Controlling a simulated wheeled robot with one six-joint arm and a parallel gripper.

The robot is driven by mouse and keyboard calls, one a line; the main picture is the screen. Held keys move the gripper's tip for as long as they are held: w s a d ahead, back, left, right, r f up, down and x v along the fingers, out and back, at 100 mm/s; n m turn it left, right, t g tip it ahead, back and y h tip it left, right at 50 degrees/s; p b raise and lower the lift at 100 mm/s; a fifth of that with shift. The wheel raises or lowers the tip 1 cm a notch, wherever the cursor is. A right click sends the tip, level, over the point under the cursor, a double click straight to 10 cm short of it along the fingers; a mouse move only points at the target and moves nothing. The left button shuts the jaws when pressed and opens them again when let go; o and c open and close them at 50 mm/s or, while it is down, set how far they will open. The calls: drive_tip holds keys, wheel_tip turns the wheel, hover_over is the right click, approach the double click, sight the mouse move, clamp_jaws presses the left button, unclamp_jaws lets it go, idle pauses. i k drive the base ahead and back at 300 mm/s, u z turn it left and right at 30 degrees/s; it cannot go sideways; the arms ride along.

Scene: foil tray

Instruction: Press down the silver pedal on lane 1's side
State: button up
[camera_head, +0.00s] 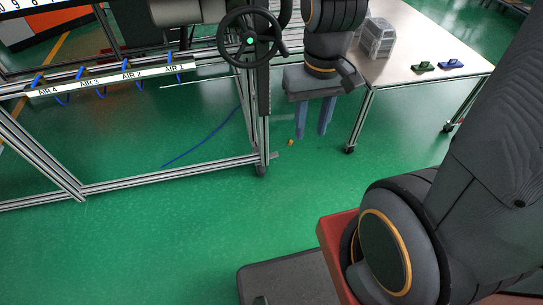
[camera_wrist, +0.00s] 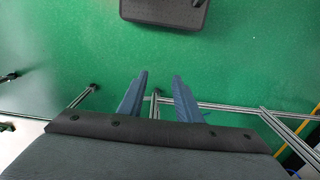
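I cannot make out a silver pedal in either view. A rail of the metal frame carries labels from AIR 4 to AIR 1, with the AIR 1 label (camera_head: 174,68) at its right end. My gripper (camera_head: 312,136) hangs fingers down over the green floor, between the frame and the table in the head view. Its two blue fingers are apart with nothing between them. In the wrist view the fingers (camera_wrist: 160,77) are also spread and empty, with green floor and frame bars behind them.
The aluminium frame (camera_head: 150,181) stands at left, with a black handwheel (camera_head: 250,67) at its right end. A wheeled table (camera_head: 425,50) at right bears a grey box (camera_head: 378,38) and small green (camera_head: 422,67) and blue (camera_head: 450,64) items. Open floor lies in front.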

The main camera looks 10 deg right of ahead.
sight(275, 154)
drive_tip(key=u, duration=0.25)
drive_tip(key=k, duration=0.6)
drive_tip(key=u, duration=0.6)
drive_tip(key=k, duration=0.75)
drive_tip(key=z, duration=0.4)
drive_tip(key=i, duration=0.85)
drive_tip(key=z, duration=0.45)
